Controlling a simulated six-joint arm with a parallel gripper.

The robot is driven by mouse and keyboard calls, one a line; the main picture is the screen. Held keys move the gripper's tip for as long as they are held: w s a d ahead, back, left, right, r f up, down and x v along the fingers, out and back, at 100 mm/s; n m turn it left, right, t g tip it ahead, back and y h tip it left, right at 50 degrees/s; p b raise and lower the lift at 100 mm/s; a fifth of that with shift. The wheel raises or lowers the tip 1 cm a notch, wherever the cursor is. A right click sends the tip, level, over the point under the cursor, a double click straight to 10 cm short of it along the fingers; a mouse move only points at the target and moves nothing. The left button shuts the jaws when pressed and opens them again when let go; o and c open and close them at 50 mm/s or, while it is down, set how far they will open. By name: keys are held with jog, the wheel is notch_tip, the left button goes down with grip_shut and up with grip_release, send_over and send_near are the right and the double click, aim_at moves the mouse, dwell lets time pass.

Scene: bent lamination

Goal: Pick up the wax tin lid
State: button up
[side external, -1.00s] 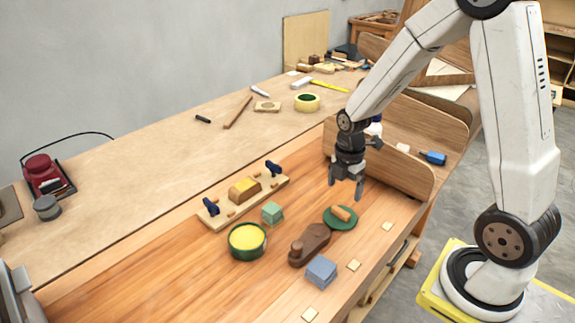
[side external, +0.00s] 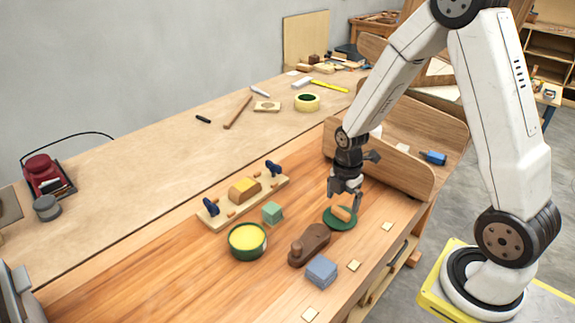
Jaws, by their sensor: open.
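The wax tin lid (side external: 333,222) is a flat, dark green disc lying on the wooden bench. A small orange-brown wooden piece (side external: 341,213) lies on top of it. My gripper (side external: 345,203) points down just above the lid, its fingers apart on either side of the wooden piece. Whether the fingertips touch the lid or the piece I cannot tell. The open wax tin (side external: 247,241), dark green with yellow wax inside, stands to the left on the bench.
A dark brown wooden plane (side external: 309,244) and a blue-grey block (side external: 321,271) sit left of the lid. A green cube (side external: 272,212) stands near the clamp board (side external: 225,209). A curved wooden panel (side external: 400,175) rises behind my gripper. Small pale squares lie near the front edge.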

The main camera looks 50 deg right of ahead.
aim_at(341, 211)
jog(key=shift+f, duration=1.9)
jog(key=c, duration=1)
jog(key=shift+r, duration=0.1)
jog(key=shift+c, duration=0.2)
notch_tip(341, 211, up, 10)
jog(key=shift+w+a, duration=0.1)
jog(key=shift+w, duration=0.05)
jog(key=w+a+n, duration=0.2)
jog(key=w+a, duration=0.3)
jog(key=a, duration=0.6)
jog(key=w+a+n, duration=0.2)
jog(key=w+a, duration=0.3)
jog(key=a, duration=0.6)
jog(key=shift+w, duration=0.35)
